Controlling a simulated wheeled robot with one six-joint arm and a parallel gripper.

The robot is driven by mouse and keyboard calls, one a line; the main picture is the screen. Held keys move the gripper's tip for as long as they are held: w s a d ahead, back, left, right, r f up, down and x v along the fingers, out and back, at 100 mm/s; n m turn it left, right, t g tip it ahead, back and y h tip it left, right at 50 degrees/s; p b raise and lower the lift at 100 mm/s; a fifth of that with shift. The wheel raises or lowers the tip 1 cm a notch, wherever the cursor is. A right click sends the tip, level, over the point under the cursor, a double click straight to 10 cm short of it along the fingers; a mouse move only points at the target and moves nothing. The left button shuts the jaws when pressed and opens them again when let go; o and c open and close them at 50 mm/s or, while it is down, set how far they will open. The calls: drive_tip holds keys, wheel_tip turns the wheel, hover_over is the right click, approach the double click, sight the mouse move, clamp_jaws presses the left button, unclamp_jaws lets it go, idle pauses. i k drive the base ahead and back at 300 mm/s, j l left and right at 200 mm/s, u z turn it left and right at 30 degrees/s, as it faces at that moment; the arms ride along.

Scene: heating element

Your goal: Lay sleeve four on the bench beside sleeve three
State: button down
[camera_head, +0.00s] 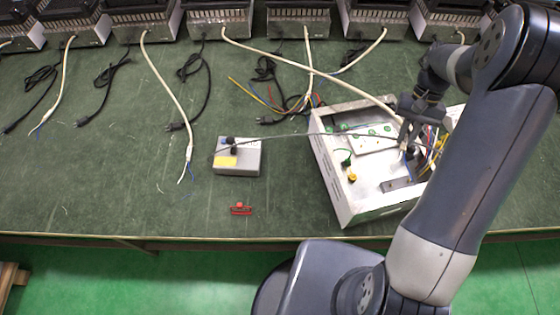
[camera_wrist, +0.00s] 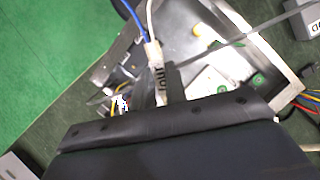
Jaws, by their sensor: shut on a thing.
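My gripper (camera_head: 406,138) is at the open metal housing (camera_head: 345,205) on the right of the bench (camera_head: 100,190). In the wrist view, my gripper (camera_wrist: 160,88) is shut on a white sleeve with black lettering that reads "our", so it appears to be sleeve four (camera_wrist: 157,66). A blue wire and a white wire run out of its far end. The fingers hide part of the sleeve. It appears to be over or inside the housing; its exact height I cannot tell. I cannot make out sleeve three in either view.
A grey box with a yellow label (camera_head: 237,160) and a small red part (camera_head: 241,209) lie left of the housing. A thin dark cable joins box and housing. White cables (camera_head: 165,88) and black plugs lie across the bench. Several heater units line the back. The front left is clear.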

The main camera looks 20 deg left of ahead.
sight(161, 154)
drive_tip(key=k+j+u, duration=0.2)
drive_tip(key=j+u, duration=0.15)
drive_tip(key=j, duration=1.2)
drive_tip(key=j+u, duration=0.35)
drive_tip(key=j, duration=1.2)
